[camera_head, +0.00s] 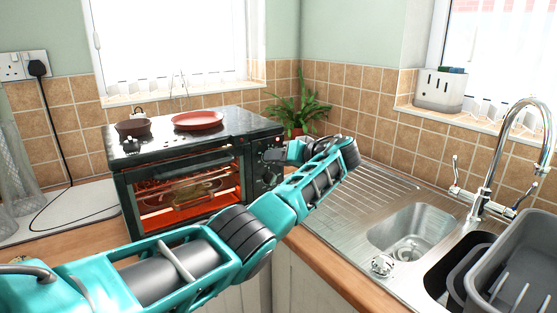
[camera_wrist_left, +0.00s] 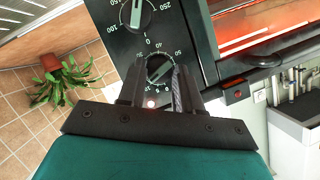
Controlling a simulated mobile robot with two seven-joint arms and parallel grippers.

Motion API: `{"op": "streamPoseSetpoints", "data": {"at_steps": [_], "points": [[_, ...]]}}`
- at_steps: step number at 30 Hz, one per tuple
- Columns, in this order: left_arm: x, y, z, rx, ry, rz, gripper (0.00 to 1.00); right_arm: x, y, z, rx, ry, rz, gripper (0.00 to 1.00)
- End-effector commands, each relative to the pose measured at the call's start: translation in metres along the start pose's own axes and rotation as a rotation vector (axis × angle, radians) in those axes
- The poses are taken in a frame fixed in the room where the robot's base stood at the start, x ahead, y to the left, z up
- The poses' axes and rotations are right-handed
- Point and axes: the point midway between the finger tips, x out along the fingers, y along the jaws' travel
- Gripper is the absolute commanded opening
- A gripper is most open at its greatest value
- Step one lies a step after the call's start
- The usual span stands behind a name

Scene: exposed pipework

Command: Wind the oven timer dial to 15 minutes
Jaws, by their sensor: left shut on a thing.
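The black mini oven (camera_head: 128,205) stands on the counter with its door shut and a glowing orange interior. Its control panel is at its right side. In the left wrist view, the timer dial (camera_wrist_left: 160,67) is a round knob with white numbers around it, including 40 and 50. My left gripper (camera_wrist_left: 158,82) has its two fingers on either side of this knob and is shut on it. The fingers hide part of the scale, so the exact setting cannot be read. In the head view my left gripper (camera_head: 283,154) reaches the panel. My right gripper is not in view.
Another dial (camera_wrist_left: 136,14) sits beside the timer dial on the panel. A dark pan (camera_head: 133,128) and a red plate (camera_head: 198,121) rest on the oven top. A potted plant (camera_head: 296,112) stands behind. The steel sink (camera_head: 412,228) and tap (camera_head: 487,170) are to the right.

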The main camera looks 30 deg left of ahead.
Motion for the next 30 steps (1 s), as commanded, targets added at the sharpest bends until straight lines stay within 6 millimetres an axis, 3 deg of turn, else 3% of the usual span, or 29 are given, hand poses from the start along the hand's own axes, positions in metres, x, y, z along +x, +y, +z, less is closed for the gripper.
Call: {"op": "streamPoseSetpoints", "data": {"at_steps": [22,23,30], "points": [[0.0001,0.0013,0.0011,0.085,-0.001,-0.035,0.04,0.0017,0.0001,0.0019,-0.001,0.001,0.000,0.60],[0.0001,0.0013,0.0011,0.085,-0.001,-0.035,0.36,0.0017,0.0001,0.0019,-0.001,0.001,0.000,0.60],[0.0001,0.0012,0.0006,0.083,0.000,-0.034,0.59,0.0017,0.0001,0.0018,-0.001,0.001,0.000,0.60]]}}
